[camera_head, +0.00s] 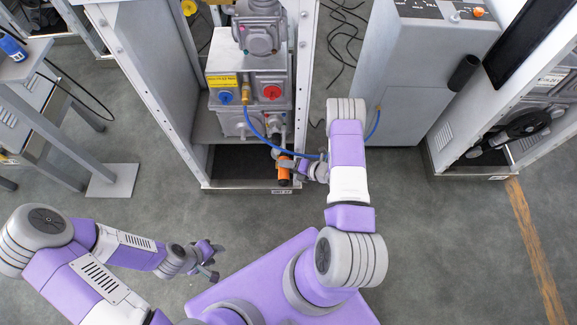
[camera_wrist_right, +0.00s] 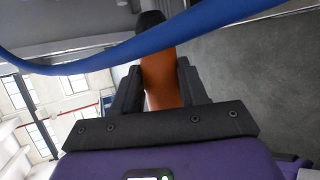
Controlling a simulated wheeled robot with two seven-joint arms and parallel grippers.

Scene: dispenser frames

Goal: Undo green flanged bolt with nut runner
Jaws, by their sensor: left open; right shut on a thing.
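The nut runner (camera_head: 284,170) is an orange and black tool at the front of the open dispenser frame. My right gripper (camera_head: 300,168) is shut on it. In the right wrist view the orange body of the nut runner (camera_wrist_right: 160,78) sits between the dark fingers of my right gripper (camera_wrist_right: 158,90), its black end pointing away. A blue hose (camera_head: 262,137) runs from the dispenser's grey unit to near the tool, and crosses close in front of the right wrist view. I cannot make out the green flanged bolt in either view. My left gripper (camera_head: 212,262) is open and empty above the floor, left of my base.
The dispenser frame (camera_head: 303,100) has upright posts on both sides of the grey pump unit (camera_head: 247,82), which has a blue and a red round fitting. A grey cabinet (camera_head: 400,90) stands to the right. A grey stand (camera_head: 112,181) is at the left. Open floor lies in front.

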